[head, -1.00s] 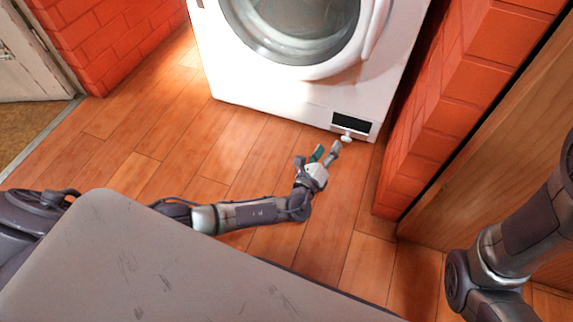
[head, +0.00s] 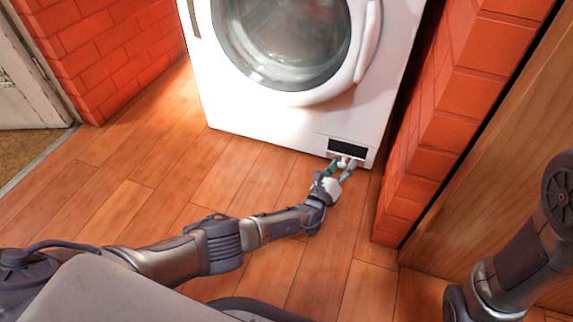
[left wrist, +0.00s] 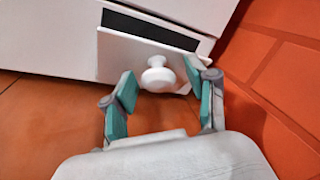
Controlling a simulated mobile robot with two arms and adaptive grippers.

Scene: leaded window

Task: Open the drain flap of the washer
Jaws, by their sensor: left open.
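The white washer (head: 275,112) stands against the wall. At its lower right is the drain flap (left wrist: 118,50), a white panel with a round white knob (left wrist: 158,76). The flap leans outward at its top, and a dark opening (head: 347,147) shows above it in the head view and behind its top edge in the left wrist view. My left gripper (left wrist: 160,88) is open, with one finger on each side of the knob; contact cannot be told. It also shows low in front of the flap in the head view (head: 344,171). My right gripper is out of view.
A red brick wall (head: 430,140) stands close to the right of the washer and my left gripper. The round washer door (head: 285,45) is shut above. The wooden floor (head: 165,165) is clear to the left.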

